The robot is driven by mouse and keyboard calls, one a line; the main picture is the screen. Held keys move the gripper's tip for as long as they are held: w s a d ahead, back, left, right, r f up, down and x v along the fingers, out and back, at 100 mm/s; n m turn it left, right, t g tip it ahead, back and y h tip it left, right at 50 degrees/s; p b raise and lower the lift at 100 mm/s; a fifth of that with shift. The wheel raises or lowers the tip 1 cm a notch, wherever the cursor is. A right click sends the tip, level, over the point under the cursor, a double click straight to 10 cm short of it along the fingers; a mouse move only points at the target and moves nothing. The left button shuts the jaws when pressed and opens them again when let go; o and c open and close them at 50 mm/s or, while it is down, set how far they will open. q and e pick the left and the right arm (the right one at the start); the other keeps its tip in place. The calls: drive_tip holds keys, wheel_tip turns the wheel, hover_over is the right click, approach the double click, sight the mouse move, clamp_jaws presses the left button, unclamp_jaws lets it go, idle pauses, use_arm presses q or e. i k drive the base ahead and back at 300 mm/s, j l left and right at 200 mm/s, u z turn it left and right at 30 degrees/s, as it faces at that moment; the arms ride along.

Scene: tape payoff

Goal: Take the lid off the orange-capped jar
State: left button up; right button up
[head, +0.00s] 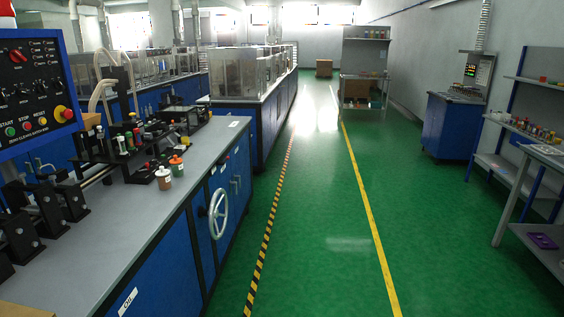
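The orange-capped jar (177,169) is small and stands upright on the grey top of the long blue bench (150,222), towards its right edge. Its orange lid is on. A second small jar (164,183) with a pale cap stands just in front and to the left of it, close by. Neither of my grippers is in the head view.
Black fixtures (72,197) and bottles with coloured caps stand left of the jars. A control panel (35,90) is at far left. A handwheel (218,213) sticks out from the bench front. The green aisle floor (320,220) is clear. Shelves (520,170) line the right wall.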

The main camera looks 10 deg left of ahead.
sight(175, 160)
drive_tip(key=i+u, duration=0.2)
drive_tip(key=i, duration=0.35)
drive_tip(key=i+l+u, duration=0.25)
drive_tip(key=i, duration=0.3)
drive_tip(key=i+l+u, duration=0.2)
drive_tip(key=i, duration=0.35)
